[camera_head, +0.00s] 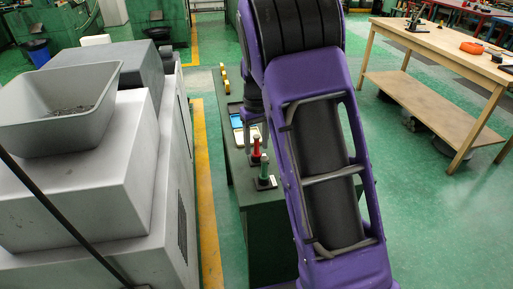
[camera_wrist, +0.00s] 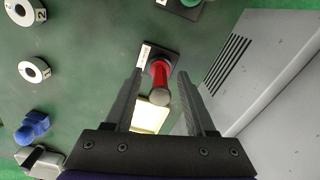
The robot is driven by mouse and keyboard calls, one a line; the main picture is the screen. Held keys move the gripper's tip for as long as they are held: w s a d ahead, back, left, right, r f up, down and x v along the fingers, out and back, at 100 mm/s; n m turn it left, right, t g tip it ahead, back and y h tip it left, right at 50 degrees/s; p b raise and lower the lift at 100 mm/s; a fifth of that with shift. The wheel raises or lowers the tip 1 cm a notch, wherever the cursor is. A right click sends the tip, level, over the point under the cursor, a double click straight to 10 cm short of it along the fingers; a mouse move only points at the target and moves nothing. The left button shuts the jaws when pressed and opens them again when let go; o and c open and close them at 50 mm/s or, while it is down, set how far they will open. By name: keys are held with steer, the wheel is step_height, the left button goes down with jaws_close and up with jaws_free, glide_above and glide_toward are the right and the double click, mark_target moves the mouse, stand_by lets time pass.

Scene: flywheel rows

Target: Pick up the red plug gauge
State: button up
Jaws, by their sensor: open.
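The red plug gauge (camera_head: 256,151) stands upright on a small dark base on the dark green bench top in the head view. In the wrist view, the red plug gauge (camera_wrist: 159,73) shows a red body with a grey end towards the camera, and a white label on its base. My gripper (camera_wrist: 160,73) is open, with one finger to each side of the gauge in the picture. Gaps show on both sides, and nothing is held. Whether the fingers are down at the gauge's height I cannot tell. In the head view my purple arm covers part of the bench.
A green plug gauge (camera_head: 264,172) stands close to the red one, nearer the head camera. White rings (camera_wrist: 33,70), a blue object (camera_wrist: 32,127) and a cream sheet (camera_wrist: 150,117) lie on the bench. A grey machine (camera_head: 85,185) is at left, a wooden table (camera_head: 450,50) at right.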

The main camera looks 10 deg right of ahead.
jaws_close()
steer(key=shift+r, duration=0.1)
